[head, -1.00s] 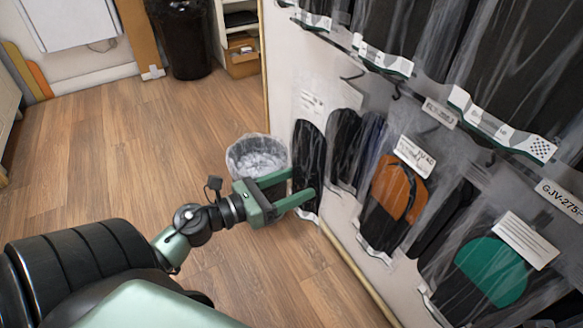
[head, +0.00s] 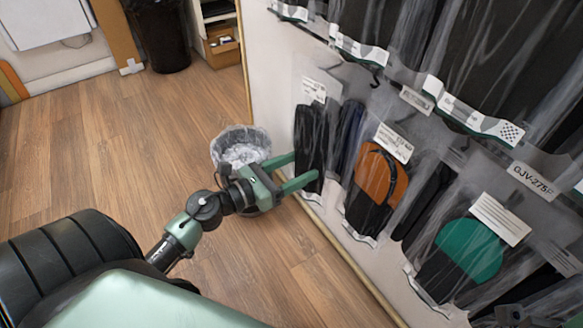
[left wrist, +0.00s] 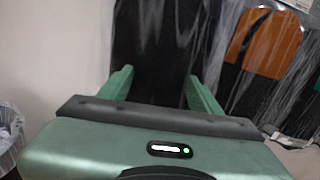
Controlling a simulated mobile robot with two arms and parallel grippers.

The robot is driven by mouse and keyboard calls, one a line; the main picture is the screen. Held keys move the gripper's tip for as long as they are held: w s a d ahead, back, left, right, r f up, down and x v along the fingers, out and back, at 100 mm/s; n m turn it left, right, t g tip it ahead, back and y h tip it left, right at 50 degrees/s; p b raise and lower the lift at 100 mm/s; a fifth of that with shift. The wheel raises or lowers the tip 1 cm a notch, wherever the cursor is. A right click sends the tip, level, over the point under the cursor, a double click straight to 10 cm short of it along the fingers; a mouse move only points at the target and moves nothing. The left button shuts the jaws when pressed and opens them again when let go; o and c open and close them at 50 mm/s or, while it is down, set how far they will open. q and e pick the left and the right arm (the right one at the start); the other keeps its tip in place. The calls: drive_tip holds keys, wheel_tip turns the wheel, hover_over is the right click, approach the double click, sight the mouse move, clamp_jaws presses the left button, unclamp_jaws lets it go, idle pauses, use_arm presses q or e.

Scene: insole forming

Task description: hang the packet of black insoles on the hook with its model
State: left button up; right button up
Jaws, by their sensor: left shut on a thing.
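The packet of black insoles (head: 309,135) is clear plastic with a white printed card at its top. It hangs upright in front of the white panel, left of the other low packets. My left gripper (head: 303,168) is shut on its lower part, one finger on each side. In the left wrist view the dark packet (left wrist: 152,45) fills the space between the fingers (left wrist: 158,82). A bare dark hook (head: 376,75) sticks out of the panel up and to the right of the packet. A small label (head: 417,100) sits right of that hook.
Packets with orange (head: 381,178) and green (head: 469,250) insoles hang at the right, with a dark blue one (head: 350,128) close beside the held packet. Large dark packets (head: 455,55) hang above. A lined waste bin (head: 240,147) stands behind the gripper. The floor at left is clear.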

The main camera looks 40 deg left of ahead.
use_arm(q)
drive_tip(key=shift+p+x, duration=0.3)
drive_tip(key=shift+x, duration=0.8)
drive_tip(key=shift+w+d+f, duration=0.25)
drive_tip(key=shift+w+f, duration=0.2)
drive_tip(key=shift+w, duration=0.2)
drive_tip(key=shift+b, duration=0.3)
drive_tip(key=shift+f, duration=0.2)
drive_tip(key=o, duration=1.5)
